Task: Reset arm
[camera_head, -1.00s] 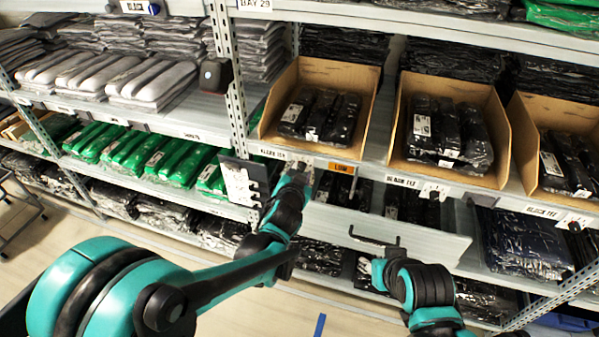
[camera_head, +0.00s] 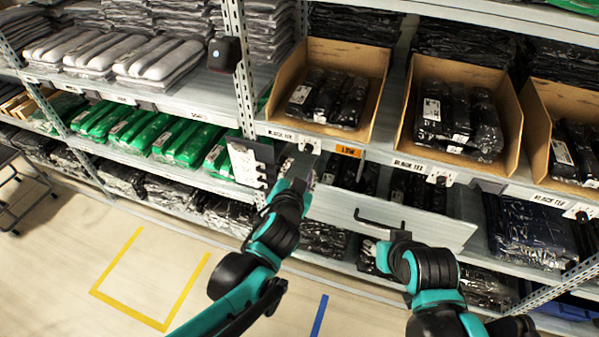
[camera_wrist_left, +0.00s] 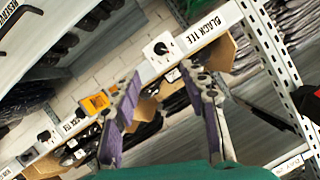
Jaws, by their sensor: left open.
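My left gripper (camera_head: 300,172) is open in front of the shelf edge, just below and left of the orange LOW tag (camera_head: 348,151). Its two purple-padded fingers stand apart in the left wrist view (camera_wrist_left: 162,112), with nothing held between them. My right arm (camera_head: 432,275) comes in at the lower right, its end close to the black handle (camera_head: 378,222) on a grey panel (camera_head: 440,232). The fingers of my right gripper cannot be made out.
Cardboard bins (camera_head: 391,105) of black packed shirts line the shelf. A white label plate (camera_head: 247,165) stands left of my left gripper. Green packs (camera_head: 180,140) and grey packs (camera_head: 155,60) fill the left shelves. The floor (camera_head: 70,270), with a yellow outline (camera_head: 145,318), is open.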

